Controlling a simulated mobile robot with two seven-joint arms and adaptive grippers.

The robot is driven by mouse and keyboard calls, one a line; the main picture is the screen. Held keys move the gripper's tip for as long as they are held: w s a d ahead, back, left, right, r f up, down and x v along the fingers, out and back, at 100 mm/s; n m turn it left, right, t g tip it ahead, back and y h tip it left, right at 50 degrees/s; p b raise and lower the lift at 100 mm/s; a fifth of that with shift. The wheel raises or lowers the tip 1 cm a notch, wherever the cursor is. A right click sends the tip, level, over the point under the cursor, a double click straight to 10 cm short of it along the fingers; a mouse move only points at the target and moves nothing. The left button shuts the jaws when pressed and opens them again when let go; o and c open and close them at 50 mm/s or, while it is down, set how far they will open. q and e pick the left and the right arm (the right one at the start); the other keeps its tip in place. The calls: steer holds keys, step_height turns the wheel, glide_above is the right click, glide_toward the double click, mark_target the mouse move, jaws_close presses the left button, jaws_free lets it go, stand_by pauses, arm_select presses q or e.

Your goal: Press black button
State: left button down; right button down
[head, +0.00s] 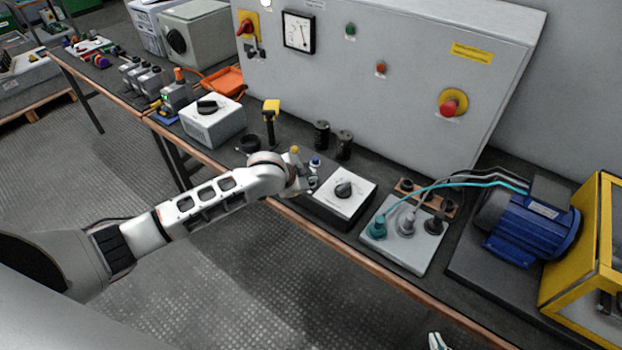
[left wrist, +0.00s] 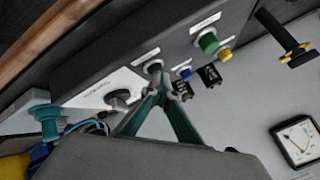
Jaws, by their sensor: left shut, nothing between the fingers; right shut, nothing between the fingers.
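A row of buttons shows in the left wrist view: a black button (left wrist: 153,65) in a pale ring, a blue one (left wrist: 185,73), a green one (left wrist: 208,42) and a yellow one (left wrist: 225,55). My left gripper (left wrist: 160,78) is shut and empty, its teal fingertips just below the black button in the picture; I cannot tell if they touch. In the head view my left gripper (head: 303,176) is at the bench, and its wrist hides most of the button panel. My right gripper (head: 437,342) barely shows at the bottom edge, shut, away from the buttons.
A box with a black knob (head: 344,189) stands right of the left gripper. A plate with cable plugs (head: 405,223) and a blue motor (head: 530,226) are further right. A yellow-topped black handle (head: 270,112) and black cylinders (head: 322,133) stand behind. The grey cabinet (head: 400,45) closes off the back.

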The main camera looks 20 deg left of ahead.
arm_select(q)
steer(key=shift+r+p, duration=0.45)
steer(key=shift+r, duration=0.8)
steer(key=shift+r, duration=2.5)
